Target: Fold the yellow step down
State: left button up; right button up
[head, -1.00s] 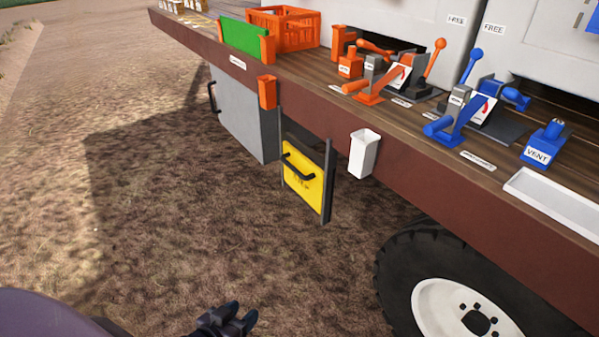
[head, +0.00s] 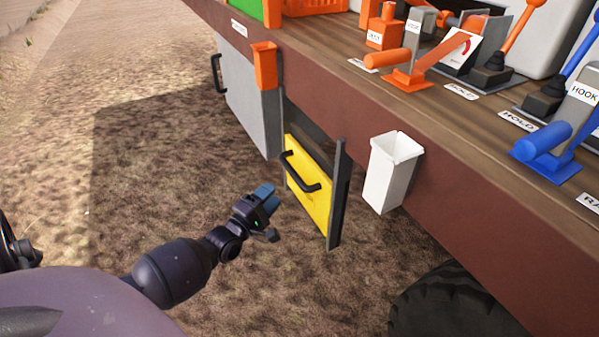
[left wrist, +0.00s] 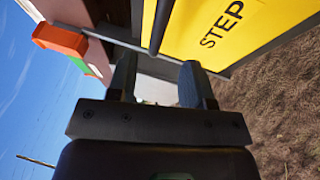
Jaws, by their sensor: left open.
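The yellow step (head: 316,207) hangs upright in a dark frame below the edge of the brown deck. A black handle (head: 300,172) crosses its upper part. In the left wrist view the step (left wrist: 235,30) shows the word STEP, and a dark bar that looks like its handle (left wrist: 160,25) runs beyond the fingers. My left gripper (head: 266,194) is open and empty, a little to the left of the step and apart from it in the head view. Its two fingers (left wrist: 158,85) show in the left wrist view, pointing toward the handle side. My right gripper is not in view.
A white bin (head: 390,175) hangs on the deck's side, right of the step. An orange holder (head: 264,65) and a grey box (head: 248,110) are on its left. A black tyre (head: 450,305) stands at lower right. Bare ground lies open at left.

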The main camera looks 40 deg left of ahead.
aim_at(293, 170)
pick_arm(q)
jog(key=w, duration=0.3)
jog(key=w+r+b, duration=0.1)
jog(key=w, duration=0.6)
jog(key=shift+r, duration=0.4)
jog(key=shift+s, duration=0.1)
grip_shut()
